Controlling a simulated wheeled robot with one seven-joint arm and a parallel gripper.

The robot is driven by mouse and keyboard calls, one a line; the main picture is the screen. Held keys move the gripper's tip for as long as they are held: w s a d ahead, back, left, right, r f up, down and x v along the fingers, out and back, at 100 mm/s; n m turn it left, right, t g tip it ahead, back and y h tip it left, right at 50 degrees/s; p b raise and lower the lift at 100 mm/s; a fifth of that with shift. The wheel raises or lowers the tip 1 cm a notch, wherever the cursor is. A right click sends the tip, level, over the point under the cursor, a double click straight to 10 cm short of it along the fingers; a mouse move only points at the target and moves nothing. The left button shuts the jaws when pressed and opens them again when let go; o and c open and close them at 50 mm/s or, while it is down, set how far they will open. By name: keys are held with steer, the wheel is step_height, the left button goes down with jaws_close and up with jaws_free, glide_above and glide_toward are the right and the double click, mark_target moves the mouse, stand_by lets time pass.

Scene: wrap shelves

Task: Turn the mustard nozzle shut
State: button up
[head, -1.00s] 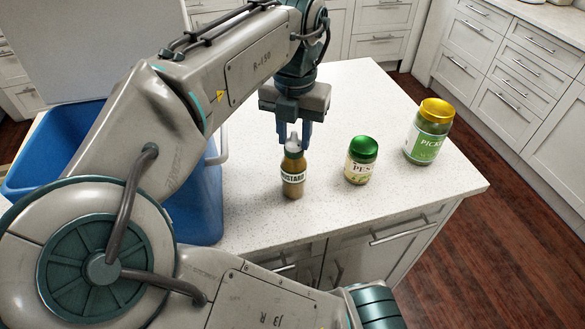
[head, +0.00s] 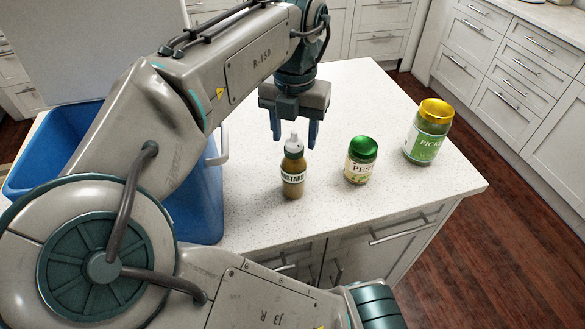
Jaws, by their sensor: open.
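The mustard bottle (head: 293,176) stands upright on the white speckled counter, with a dark green cap and a pale nozzle (head: 293,140) on top. My gripper (head: 294,134) points down at the bottle's top, with its blue fingers spread apart. In the picture the nozzle shows between the fingertips and nothing is held. The fingers look slightly behind or above the nozzle; I cannot tell the exact depth. How far the nozzle is turned is too small to tell.
A pesto jar (head: 361,162) with a green lid stands right of the bottle. A pickle jar (head: 428,132) with a gold lid is farther right near the counter edge. A blue bin (head: 195,205) stands to the left. The counter (head: 370,95) behind the jars is clear.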

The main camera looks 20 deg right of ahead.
steer(key=shift+r+p, duration=2.4)
steer(key=shift+r, duration=0.85)
